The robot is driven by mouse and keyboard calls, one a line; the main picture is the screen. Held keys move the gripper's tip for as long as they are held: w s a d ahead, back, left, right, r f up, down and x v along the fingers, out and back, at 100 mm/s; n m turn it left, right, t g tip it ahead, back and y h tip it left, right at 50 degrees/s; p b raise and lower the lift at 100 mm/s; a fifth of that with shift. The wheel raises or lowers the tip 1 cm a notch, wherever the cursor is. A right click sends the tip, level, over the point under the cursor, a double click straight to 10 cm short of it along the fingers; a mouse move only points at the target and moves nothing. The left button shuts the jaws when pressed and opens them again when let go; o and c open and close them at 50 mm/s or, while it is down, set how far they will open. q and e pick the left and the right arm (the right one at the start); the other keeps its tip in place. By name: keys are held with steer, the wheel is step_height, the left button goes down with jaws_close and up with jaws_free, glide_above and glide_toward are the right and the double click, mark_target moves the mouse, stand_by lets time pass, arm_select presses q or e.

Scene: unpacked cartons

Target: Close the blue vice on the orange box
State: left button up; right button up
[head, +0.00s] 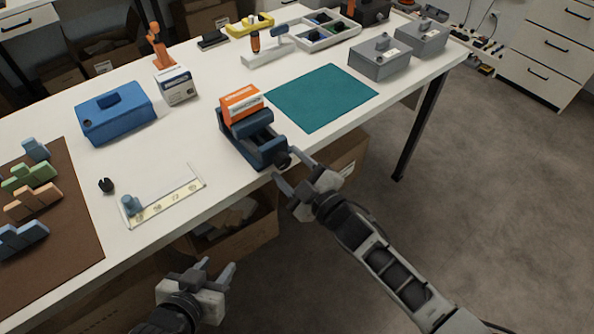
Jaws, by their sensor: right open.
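The blue vice (262,150) stands near the front edge of the white table, with its dark screw end facing the edge. The orange box (241,104) sits upright at the vice's far end, between its jaws; whether both jaws touch it I cannot tell. My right gripper (294,170) is open, its two fingers on either side of the vice's screw end at the table edge. Whether it touches the handle is unclear. My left gripper (217,269) is open and empty, low in front of the table and away from the vice.
A teal mat (322,96) lies right of the vice. A blue toolbox (116,113) and a white-and-blue carton (177,86) stand to the left. A brown mat (72,258) holds several coloured blocks. Grey metal boxes (380,62) stand at the right. Open cartons (235,228) sit under the table.

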steer(key=v, duration=1.6)
steer(key=s+d+f+m+g+h, duration=0.4)
steer(key=s+f+m+h, duration=0.2)
steer(key=m, duration=0.7)
steer(key=shift+h, duration=0.8)
steer(key=shift+s+d, duration=0.1)
